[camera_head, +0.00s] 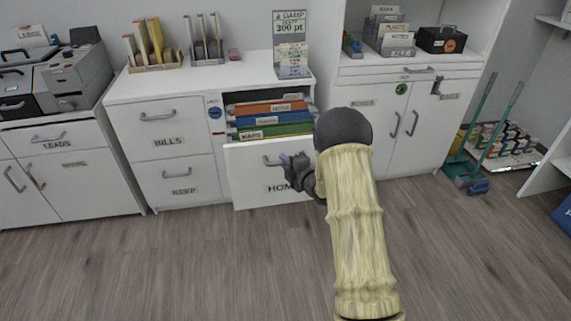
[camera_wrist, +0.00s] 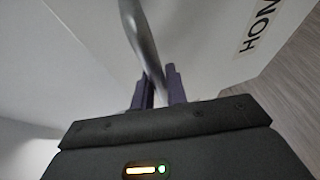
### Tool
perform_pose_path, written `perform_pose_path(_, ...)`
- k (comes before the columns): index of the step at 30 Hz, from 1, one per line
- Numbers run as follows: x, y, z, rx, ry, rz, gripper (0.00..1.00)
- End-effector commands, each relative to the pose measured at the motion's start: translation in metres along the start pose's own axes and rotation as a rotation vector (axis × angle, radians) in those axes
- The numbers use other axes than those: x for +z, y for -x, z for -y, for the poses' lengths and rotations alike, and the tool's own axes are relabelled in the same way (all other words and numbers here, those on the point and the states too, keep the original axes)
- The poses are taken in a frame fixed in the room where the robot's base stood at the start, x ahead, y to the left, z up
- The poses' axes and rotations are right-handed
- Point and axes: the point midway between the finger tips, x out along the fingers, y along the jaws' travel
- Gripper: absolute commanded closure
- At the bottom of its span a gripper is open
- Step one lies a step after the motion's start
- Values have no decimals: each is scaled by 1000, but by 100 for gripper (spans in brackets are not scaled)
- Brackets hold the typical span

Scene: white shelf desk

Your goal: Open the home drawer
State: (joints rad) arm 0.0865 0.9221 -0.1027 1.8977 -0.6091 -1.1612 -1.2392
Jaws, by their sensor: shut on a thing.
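The home drawer (camera_head: 245,185) is a white front with "HOME" lettering, partly hidden by my arm. It stands pulled out from the cabinet, with several coloured hanging folders (camera_head: 268,120) showing behind and above it. My gripper (camera_head: 290,163) is at its grey bar handle (camera_head: 271,161). In the wrist view the handle (camera_wrist: 142,40) runs down between the two dark fingers of my gripper (camera_wrist: 160,88), which are shut on it. Part of the "HOME" label (camera_wrist: 262,25) shows at the upper right there.
The BILLS drawer (camera_head: 160,130) and KEEP drawer (camera_head: 178,180) are shut at the left. A white cupboard (camera_head: 425,135) stands at the right. A broom and dustpan (camera_head: 470,183) are farther right. The wooden floor (camera_head: 180,265) in front is clear.

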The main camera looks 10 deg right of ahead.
Motion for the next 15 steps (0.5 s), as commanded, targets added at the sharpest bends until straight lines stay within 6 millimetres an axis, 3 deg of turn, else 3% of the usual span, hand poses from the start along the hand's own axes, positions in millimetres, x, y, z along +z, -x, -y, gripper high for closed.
perform_pose_path(10, -2, -1, 1, -3, 0, -4, 100)
perform_pose_path(11, -2, -1, 1, -3, -1, -4, 80)
perform_pose_path(12, -2, -1, 1, -3, -1, -4, 72)
perform_pose_path(13, -2, -1, 1, -2, -1, -4, 66)
perform_pose_path(15, -2, 0, 1, -2, 0, -3, 64)
